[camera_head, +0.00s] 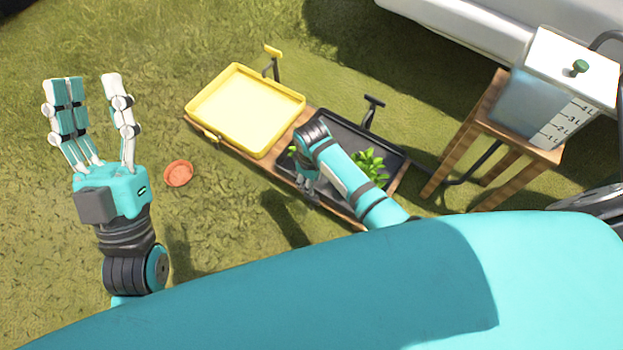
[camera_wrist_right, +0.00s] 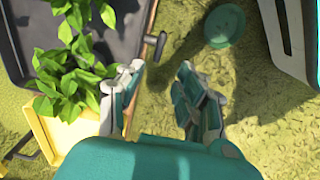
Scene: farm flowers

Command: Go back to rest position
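My left gripper (camera_head: 90,82) is raised over the grass at the left of the head view. Its fingers are spread and nothing is between them. My right arm reaches over the black tray (camera_head: 398,160), and its gripper (camera_head: 308,190) points down near the tray's left part, partly hidden by the arm. In the right wrist view the right gripper (camera_wrist_right: 160,68) has its fingers apart, with only grass seen between them. Green leafy plants (camera_head: 370,165) are in the black tray beside my right arm. They also show left of the fingers in the wrist view (camera_wrist_right: 75,80).
A yellow tray (camera_head: 300,102) sits beside the black one on a low wooden stand (camera_head: 275,172). A terracotta pot (camera_head: 178,174) is on the grass between the left gripper and the stand. A water tank (camera_head: 540,105) stands on a wooden table (camera_head: 478,118) at right. A teal round object (camera_wrist_right: 224,25) lies on the grass.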

